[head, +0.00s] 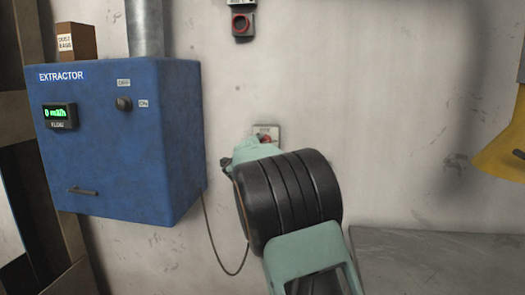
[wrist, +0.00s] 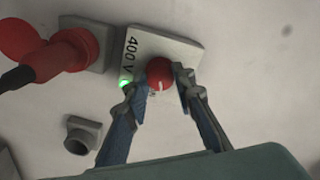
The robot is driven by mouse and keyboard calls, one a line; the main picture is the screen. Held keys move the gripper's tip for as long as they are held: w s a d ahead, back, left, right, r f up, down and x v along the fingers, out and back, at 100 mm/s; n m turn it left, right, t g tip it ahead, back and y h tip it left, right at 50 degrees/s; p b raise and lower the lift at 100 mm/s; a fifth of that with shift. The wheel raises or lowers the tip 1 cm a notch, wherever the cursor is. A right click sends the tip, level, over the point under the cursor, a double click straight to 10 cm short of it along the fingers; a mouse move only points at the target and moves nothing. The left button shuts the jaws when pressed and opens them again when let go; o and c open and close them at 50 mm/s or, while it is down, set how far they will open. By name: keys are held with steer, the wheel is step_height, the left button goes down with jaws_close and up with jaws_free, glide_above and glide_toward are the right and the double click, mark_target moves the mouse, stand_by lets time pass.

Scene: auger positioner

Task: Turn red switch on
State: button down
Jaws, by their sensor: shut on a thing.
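The red switch (wrist: 159,73) is a round knob with a white mark, on a light box labelled 400 V (wrist: 183,47) on the wall. A small green light (wrist: 125,83) glows at the box's lower left in the wrist view. My gripper (wrist: 158,84) has a finger on each side of the red knob and is shut on it. In the head view the knob (head: 266,139) shows just above my gripper, partly hidden by my wrist.
A red plug (wrist: 62,58) with a dark cable sits left of the switch box. A blue extractor box (head: 120,150) hangs on the wall at left, its display lit green. Another red switch (head: 241,24) is higher up. A yellow object (head: 503,145) stands at far right.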

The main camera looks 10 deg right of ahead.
steer(key=shift+m+b, duration=1.2)
steer(key=shift+m, duration=0.9)
steer(key=c, duration=1.6)
jaws_free()
steer(key=v, duration=1.2)
steer(key=shift+s+d+r, duration=0.1)
